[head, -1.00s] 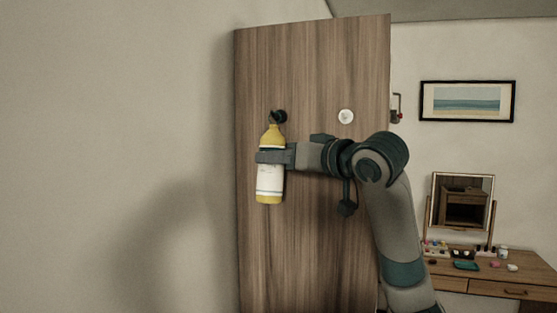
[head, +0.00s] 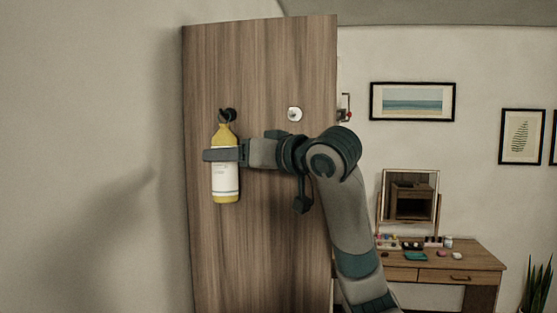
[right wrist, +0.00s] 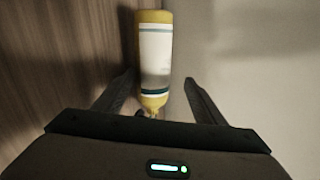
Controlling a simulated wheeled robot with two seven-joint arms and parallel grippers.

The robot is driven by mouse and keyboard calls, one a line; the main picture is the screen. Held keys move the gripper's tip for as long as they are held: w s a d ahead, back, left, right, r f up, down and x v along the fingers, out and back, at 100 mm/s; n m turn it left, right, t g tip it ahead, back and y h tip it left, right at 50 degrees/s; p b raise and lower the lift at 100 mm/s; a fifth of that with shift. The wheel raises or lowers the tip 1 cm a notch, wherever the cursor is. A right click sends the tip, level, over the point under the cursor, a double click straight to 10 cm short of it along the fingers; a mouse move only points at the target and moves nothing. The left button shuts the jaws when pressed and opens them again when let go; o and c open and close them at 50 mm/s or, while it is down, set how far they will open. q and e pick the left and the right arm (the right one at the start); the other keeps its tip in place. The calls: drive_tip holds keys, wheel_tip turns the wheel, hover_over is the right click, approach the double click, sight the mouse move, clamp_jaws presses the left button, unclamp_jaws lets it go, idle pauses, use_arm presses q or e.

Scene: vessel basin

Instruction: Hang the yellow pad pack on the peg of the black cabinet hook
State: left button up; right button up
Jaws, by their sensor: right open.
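The yellow pad pack (head: 226,182), bottle-shaped with a white label, hangs upright against a wooden panel. Its narrow top meets the black cabinet hook (head: 227,114); the peg itself is too small to make out there. My right gripper (head: 222,155) is at the pack's upper part, coming from the right. In the right wrist view the pack (right wrist: 155,55) lies between the two spread fingers (right wrist: 157,88), with gaps showing on both sides. The right gripper is open. My left gripper is not in view.
The wooden panel (head: 262,230) stands upright by a bare wall on the left. A white round fitting (head: 295,114) is on it. A dressing table (head: 470,262) with a mirror (head: 410,200) and small items stands back right. Framed pictures (head: 412,102) hang behind.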

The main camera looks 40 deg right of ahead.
drive_tip(key=b+v, duration=0.6)
drive_tip(key=v, duration=1)
drive_tip(key=shift+b, duration=0.3)
drive_tip(key=shift+d+f, duration=0.1)
drive_tip(key=shift+d, duration=0.05)
